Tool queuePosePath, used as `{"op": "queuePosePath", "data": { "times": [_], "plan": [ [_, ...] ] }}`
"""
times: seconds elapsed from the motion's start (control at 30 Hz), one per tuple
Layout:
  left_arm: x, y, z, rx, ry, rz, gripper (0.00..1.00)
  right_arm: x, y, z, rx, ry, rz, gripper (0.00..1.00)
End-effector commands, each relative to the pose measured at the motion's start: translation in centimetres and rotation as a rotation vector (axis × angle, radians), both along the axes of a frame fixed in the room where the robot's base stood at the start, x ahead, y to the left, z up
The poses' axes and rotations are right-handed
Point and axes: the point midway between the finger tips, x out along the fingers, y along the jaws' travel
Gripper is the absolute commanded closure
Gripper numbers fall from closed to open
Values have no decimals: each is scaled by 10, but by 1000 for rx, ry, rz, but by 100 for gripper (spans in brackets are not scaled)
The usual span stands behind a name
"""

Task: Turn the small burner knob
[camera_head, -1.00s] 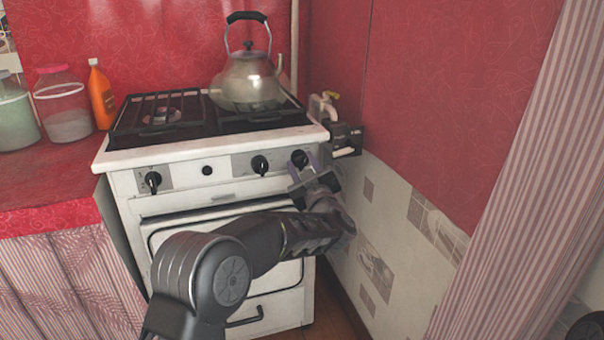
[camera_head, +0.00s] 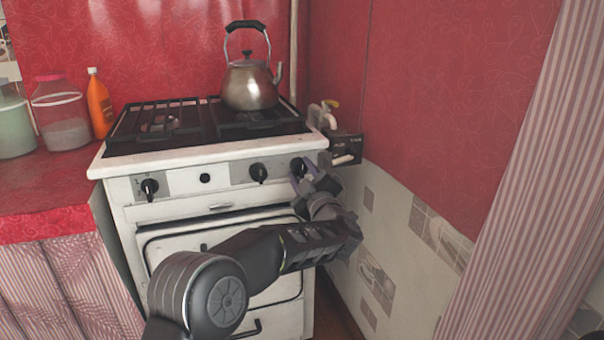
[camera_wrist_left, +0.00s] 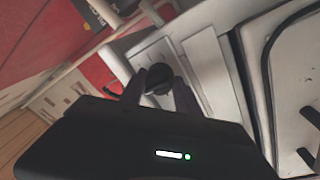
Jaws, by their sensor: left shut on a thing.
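The white stove's front panel (camera_head: 220,178) carries black knobs. The rightmost knob (camera_head: 298,166) is at the panel's right end, and my left gripper (camera_head: 303,178) is at it. In the left wrist view this dark round knob (camera_wrist_left: 158,78) sits between the two fingers of my left gripper (camera_wrist_left: 160,88), which are shut on it. My right gripper is not in view.
A metal kettle (camera_head: 250,84) stands on the back right of the black grate (camera_head: 158,122). An orange bottle (camera_head: 99,103) and jars (camera_head: 62,112) are on the red counter left. The tiled wall (camera_head: 400,235) is close on the right of my left arm.

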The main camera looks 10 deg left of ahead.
Motion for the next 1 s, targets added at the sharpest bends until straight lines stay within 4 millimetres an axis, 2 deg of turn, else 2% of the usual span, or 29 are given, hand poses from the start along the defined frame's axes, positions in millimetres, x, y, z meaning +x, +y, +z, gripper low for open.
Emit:
{"op": "queuePosePath", "data": {
  "times": [0.07, 0.1, 0.17, 0.57, 1.0],
  "plan": [
    [0, -1, -1, -2, 2, -2, 100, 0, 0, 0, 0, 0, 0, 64],
    [0, -1, -1, -2, 1, -1, 59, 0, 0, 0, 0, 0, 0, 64],
    [0, -1, -1, -1, 2, -1, 54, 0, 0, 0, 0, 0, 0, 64],
    [-6, -4, -1, 0, 2, -1, 53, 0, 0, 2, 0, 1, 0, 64],
    [-59, -39, -8, 0, 2, -3, 53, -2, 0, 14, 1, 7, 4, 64]
  ]
}}
